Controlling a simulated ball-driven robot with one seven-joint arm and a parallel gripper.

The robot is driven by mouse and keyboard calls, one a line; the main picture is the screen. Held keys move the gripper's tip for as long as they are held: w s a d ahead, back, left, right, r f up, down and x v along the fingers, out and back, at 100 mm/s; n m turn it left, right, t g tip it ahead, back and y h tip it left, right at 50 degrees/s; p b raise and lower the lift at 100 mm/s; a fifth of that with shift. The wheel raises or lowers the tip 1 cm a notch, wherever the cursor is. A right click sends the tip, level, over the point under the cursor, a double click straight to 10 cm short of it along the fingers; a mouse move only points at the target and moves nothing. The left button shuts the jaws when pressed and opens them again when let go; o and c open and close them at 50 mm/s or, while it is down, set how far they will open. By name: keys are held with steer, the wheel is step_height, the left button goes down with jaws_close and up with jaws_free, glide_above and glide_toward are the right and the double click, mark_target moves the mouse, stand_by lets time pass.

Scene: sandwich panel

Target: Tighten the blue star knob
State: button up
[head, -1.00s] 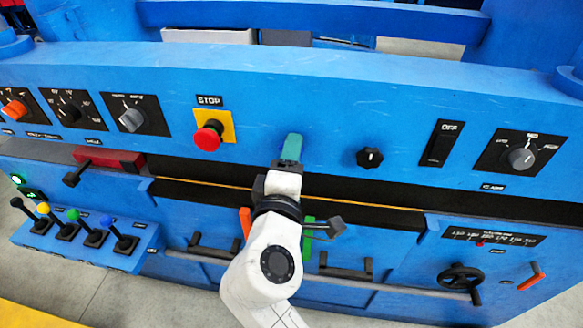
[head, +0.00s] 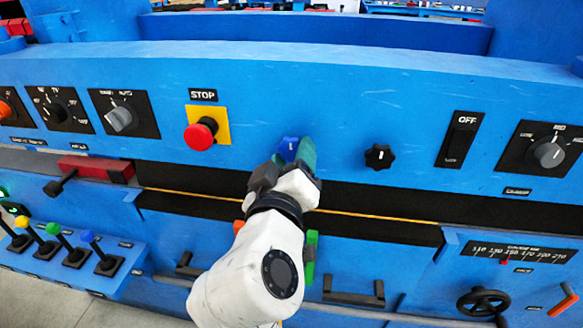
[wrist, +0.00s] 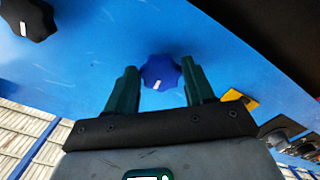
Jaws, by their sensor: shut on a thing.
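The blue star knob (head: 288,148) sits on the blue panel face, between the red stop button and a black star knob. It has a white mark and also shows in the wrist view (wrist: 160,72). My gripper (head: 294,155) is at the knob, with its green fingers on either side of it. In the wrist view my gripper (wrist: 161,80) is shut on the knob, one finger on its left and one on its right. In the head view part of the knob is hidden by the gripper.
The red stop button (head: 201,134) on its yellow plate is to the left. The black star knob (head: 378,157) and an OFF switch (head: 460,139) are to the right. A dark slot (head: 390,225) runs below, with levers (head: 73,255) at lower left.

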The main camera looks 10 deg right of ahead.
steer(key=shift+f+m+b, duration=0.15)
steer(key=shift+m+b, duration=0.15)
steer(key=shift+m, duration=0.2)
steer(key=o, duration=1)
steer(key=shift+s, duration=0.1)
steer(key=v, duration=1)
steer(key=shift+s+a+p, duration=0.1)
steer(key=shift+s+p, duration=0.2)
steer(key=shift+p, duration=0.05)
